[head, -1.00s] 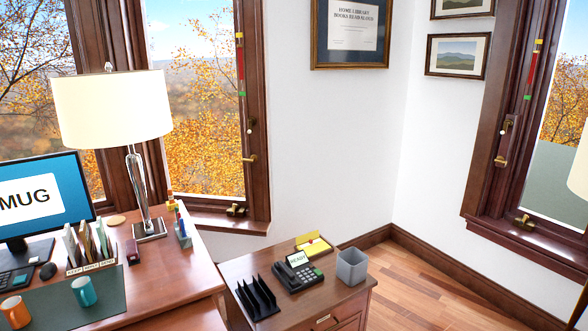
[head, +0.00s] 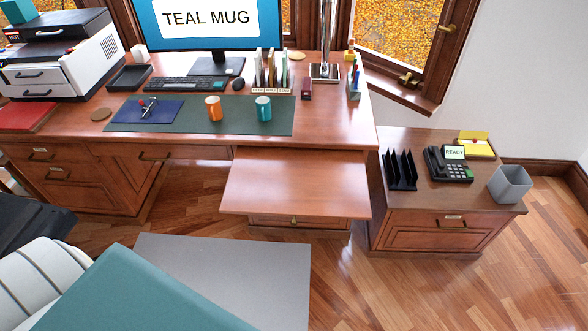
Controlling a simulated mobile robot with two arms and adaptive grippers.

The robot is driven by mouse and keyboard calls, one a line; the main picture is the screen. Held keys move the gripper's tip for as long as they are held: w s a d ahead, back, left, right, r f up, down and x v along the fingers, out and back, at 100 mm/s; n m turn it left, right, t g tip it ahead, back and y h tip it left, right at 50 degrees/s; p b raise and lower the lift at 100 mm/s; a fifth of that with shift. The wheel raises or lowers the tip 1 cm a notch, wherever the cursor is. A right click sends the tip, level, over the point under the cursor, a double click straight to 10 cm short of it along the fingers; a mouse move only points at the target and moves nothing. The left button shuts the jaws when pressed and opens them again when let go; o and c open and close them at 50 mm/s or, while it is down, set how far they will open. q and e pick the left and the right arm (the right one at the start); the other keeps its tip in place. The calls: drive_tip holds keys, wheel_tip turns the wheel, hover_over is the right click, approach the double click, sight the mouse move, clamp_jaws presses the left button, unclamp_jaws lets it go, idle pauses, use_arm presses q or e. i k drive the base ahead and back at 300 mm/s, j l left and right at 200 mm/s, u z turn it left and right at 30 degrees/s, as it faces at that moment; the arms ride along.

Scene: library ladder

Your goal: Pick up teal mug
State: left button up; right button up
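The teal mug (head: 264,108) stands upright on the dark green desk mat (head: 225,118), near the mat's right end. An orange mug (head: 214,108) stands to its left on the same mat. The monitor (head: 205,20) behind them reads "TEAL MUG". Neither of my grippers shows in the head view.
A file sorter (head: 270,75) stands just behind the teal mug. A pull-out board (head: 295,185) juts from the desk front below it. A side cabinet (head: 450,200) with a phone (head: 450,165) is at right. A teal surface (head: 145,295) fills the lower left.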

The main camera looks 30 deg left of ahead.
sight(263, 111)
drive_tip(key=i+j+u, duration=0.1)
drive_tip(key=u, duration=0.7)
